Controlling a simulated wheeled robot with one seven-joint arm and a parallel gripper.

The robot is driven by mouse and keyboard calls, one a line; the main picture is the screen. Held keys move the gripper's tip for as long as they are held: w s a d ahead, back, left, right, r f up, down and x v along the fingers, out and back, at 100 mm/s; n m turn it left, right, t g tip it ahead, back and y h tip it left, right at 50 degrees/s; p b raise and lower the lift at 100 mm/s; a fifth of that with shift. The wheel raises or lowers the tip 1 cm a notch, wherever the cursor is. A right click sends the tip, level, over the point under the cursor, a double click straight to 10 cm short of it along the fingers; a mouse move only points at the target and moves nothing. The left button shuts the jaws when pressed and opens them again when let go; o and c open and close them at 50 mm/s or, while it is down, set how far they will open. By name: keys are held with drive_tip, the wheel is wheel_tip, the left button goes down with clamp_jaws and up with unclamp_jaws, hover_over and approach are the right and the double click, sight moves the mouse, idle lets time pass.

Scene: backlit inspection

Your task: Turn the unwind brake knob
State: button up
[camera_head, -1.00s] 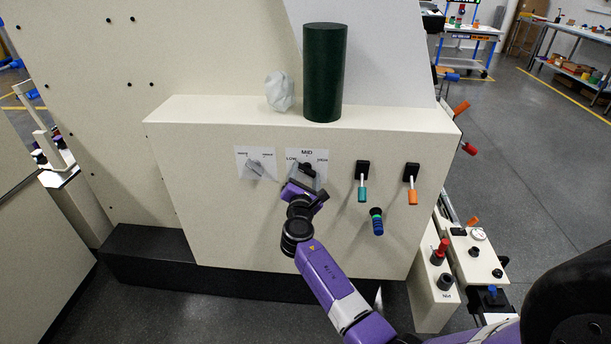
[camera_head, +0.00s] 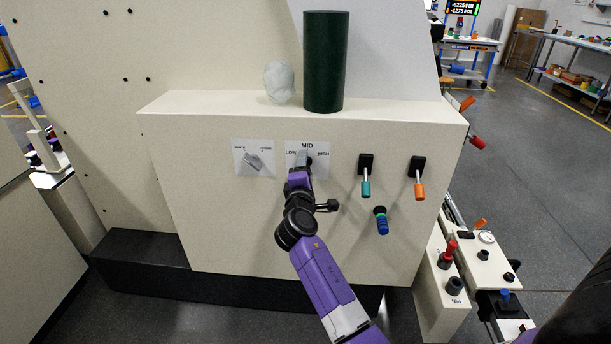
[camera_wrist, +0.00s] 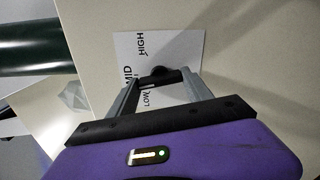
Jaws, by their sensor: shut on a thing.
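The dark knob (camera_head: 309,161) sits on a white plate (camera_head: 321,172) marked LOW, MID and HIGH, on the front of the cream machine box. My gripper (camera_head: 303,158) reaches it from below and covers most of it. In the wrist view, the knob (camera_wrist: 161,76) shows between the two grey fingertips of my gripper (camera_wrist: 162,82), which is shut on it. The plate (camera_wrist: 143,45) appears turned on its side there. The mark the knob points to cannot be made out.
A grey selector knob (camera_head: 254,161) is just left. Levers with teal (camera_head: 366,188) and orange (camera_head: 419,191) handles and a blue knob (camera_head: 381,221) are to the right. A dark green cylinder (camera_head: 325,62) and a pale lump (camera_head: 279,82) stand on the ledge above.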

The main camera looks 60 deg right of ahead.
drive_tip(key=shift+f+m+b, duration=0.15)
drive_tip(key=shift+m+b, duration=0.6)
drive_tip(key=shift+m, duration=0.25)
drive_tip(key=o, duration=1.4)
drive_tip(key=shift+c, duration=0.2)
drive_tip(key=shift+a, duration=0.1)
drive_tip(key=v, duration=0.7)
drive_tip(key=shift+a, duration=0.35)
drive_tip(key=shift+s, duration=0.15)
